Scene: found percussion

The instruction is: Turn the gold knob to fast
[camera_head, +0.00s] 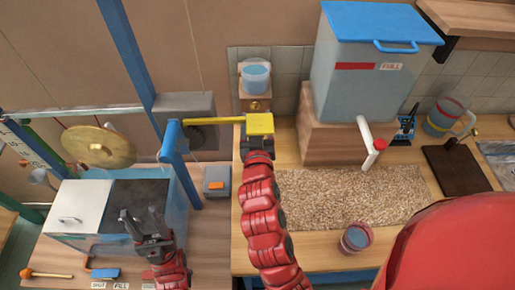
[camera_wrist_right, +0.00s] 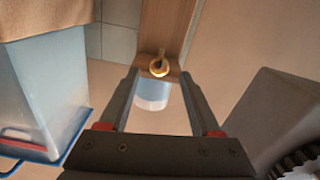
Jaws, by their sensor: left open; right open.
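The gold knob (camera_head: 257,105) sits on the front of a wooden block below a cup of blue water (camera_head: 256,74). In the right wrist view the knob (camera_wrist_right: 159,67) appears between and just past my fingertips, with no finger seen touching it. My right gripper (camera_wrist_right: 159,76) is open and empty, pointing at the knob. In the head view a yellow paddle (camera_head: 260,124) covers its fingers. No fast marking is readable near the knob. My left gripper (camera_head: 142,218) is open and empty above the dark part of a tank with a white lid (camera_head: 77,206).
A large tank with a blue lid (camera_head: 365,70) and a white spout (camera_head: 366,138) stand to the right. A gold gong (camera_head: 98,147) hangs left. A cup (camera_head: 356,237) stands at the counter's front.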

